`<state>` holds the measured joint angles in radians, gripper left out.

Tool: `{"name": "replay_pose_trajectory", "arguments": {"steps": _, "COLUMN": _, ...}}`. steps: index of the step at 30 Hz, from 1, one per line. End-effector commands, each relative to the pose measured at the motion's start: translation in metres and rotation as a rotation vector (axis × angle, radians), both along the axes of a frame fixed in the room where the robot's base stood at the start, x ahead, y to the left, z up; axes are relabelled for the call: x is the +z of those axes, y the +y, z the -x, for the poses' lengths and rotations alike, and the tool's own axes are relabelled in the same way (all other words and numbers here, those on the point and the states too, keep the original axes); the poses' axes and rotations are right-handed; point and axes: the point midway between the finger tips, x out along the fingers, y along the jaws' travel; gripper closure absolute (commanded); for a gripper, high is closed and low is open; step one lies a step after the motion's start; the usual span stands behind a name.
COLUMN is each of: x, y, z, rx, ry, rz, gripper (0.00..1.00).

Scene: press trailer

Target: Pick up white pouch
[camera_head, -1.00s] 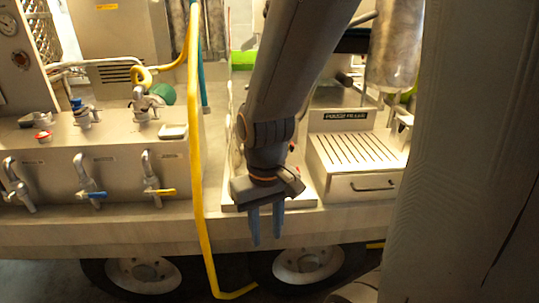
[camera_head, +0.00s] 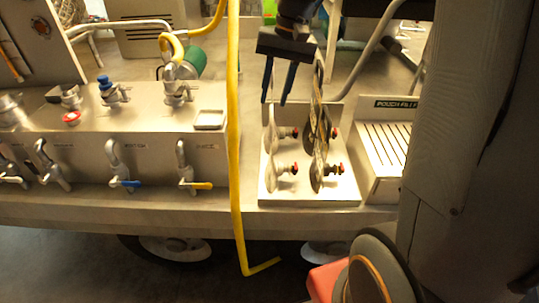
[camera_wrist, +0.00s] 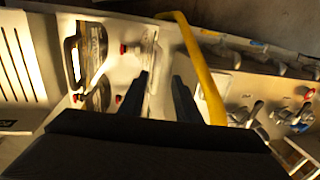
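Pale, thin pouch-like pieces with red caps (camera_head: 270,137) stand edge-on at the left of a low metal rack (camera_head: 335,194). Darker ones (camera_head: 318,115) stand to their right. I cannot tell for sure which is the white pouch; a pale piece shows in the wrist view (camera_wrist: 147,45), just beyond the fingertips, beside dark-printed ones (camera_wrist: 92,50). My gripper (camera_head: 275,101) is open, its two fingers apart and pointing down over the rack's left rear part. It also shows open in the wrist view (camera_wrist: 160,77). Nothing is seen held between the fingers.
A yellow hose (camera_head: 235,130) hangs close left of the rack. Left of it is a metal panel (camera_head: 140,148) with several taps. A slatted unit labelled pouch fill (camera_head: 390,140) stands at the right. A red object (camera_head: 325,280) is low in front.

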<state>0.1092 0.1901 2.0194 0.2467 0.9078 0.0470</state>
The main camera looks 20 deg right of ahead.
Motion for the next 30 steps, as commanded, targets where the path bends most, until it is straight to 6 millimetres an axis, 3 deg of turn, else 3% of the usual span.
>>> {"name": "replay_pose_trajectory", "arguments": {"steps": 15, "x": -0.061, "y": 0.008, "z": 0.002, "rx": -0.011, "ry": 0.004, "rz": 0.001, "gripper": 0.70}}
{"name": "replay_pose_trajectory", "arguments": {"steps": 24, "x": -0.067, "y": 0.010, "z": 0.000, "rx": -0.009, "ry": 0.000, "rz": 0.001, "gripper": 0.70}}
{"name": "replay_pose_trajectory", "arguments": {"steps": 25, "x": -0.067, "y": 0.010, "z": 0.000, "rx": -0.009, "ry": 0.000, "rz": 0.001, "gripper": 0.71}}
{"name": "replay_pose_trajectory", "arguments": {"steps": 30, "x": -0.067, "y": 0.010, "z": 0.000, "rx": -0.008, "ry": 0.000, "rz": 0.001, "gripper": 1.00}}
